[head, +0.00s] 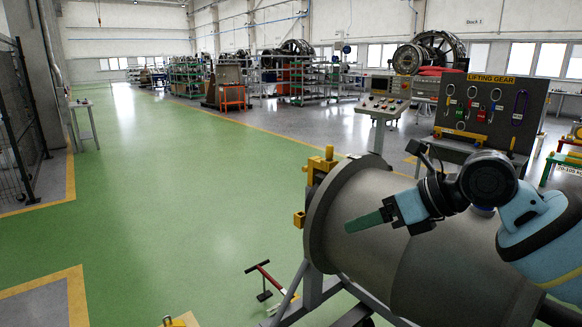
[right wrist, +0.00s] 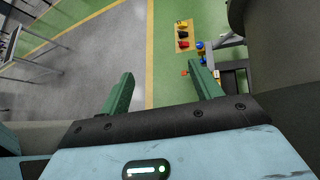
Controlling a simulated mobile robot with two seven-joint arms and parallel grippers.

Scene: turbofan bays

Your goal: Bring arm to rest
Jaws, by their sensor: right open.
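My right arm (head: 540,225) comes in from the right in the head view and reaches over a large grey cylindrical casing (head: 400,268). Its gripper (head: 362,221) has green fingers and appears in front of the casing's side. In the right wrist view the two green fingers (right wrist: 160,88) stand wide apart with nothing between them. Floor with a yellow line shows beyond them. I cannot tell whether the gripper touches the casing. My left gripper is not in view.
The casing rests on a grey stand (head: 318,290) with yellow brackets (head: 322,165). A control console (head: 383,98) and a lifting gear board (head: 490,105) stand behind it. A red-handled bar (head: 268,275) is near the stand. The green floor (head: 170,190) to the left is clear.

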